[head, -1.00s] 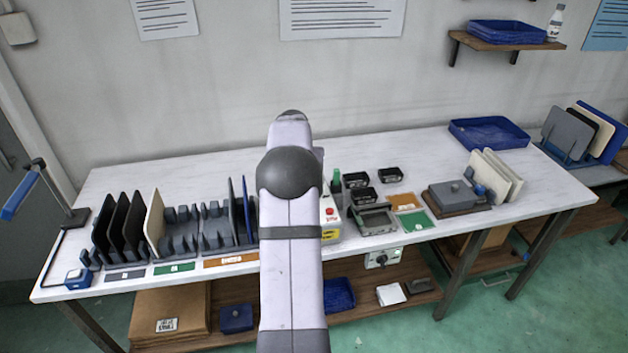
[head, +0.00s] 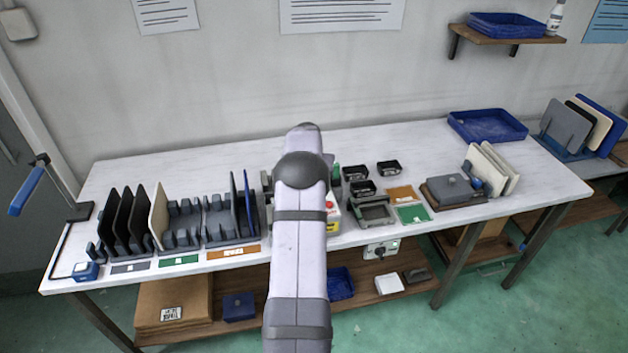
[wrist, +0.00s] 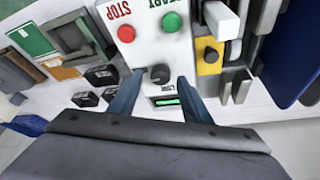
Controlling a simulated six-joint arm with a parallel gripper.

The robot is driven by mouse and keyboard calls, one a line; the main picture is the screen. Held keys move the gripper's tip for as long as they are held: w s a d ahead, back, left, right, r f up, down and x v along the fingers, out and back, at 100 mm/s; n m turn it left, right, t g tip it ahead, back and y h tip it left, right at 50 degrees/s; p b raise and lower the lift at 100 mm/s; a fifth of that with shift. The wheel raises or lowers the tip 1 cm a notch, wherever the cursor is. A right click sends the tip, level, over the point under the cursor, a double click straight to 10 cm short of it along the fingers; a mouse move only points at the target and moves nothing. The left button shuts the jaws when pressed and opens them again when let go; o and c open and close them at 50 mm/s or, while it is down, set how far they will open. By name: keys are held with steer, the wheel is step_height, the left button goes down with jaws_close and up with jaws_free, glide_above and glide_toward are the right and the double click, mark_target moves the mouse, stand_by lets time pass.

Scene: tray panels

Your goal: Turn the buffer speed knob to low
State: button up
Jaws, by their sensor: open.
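A white control box (wrist: 145,48) shows in the wrist view, with a red STOP button (wrist: 126,33) and a green START button (wrist: 172,22). A dark round knob (wrist: 160,73) sits on its face, above a small label too small to read surely and a lit green display (wrist: 166,102). My gripper (wrist: 160,84) is open, its two blue-grey fingers on either side of the knob; whether they touch it I cannot tell. In the head view the box (head: 334,222) is partly hidden behind my arm, and the gripper is hidden.
Black trays (head: 362,187) and a grey frame (head: 375,212) lie to the right in the head view. Upright panels (head: 125,220) stand left. A dark knob unit (head: 380,250) hangs below the bench edge.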

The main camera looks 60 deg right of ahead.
steer(key=shift+d+f, duration=0.15)
steer(key=shift+f, duration=0.35)
steer(key=shift+c, duration=0.6)
steer(key=c, duration=0.9)
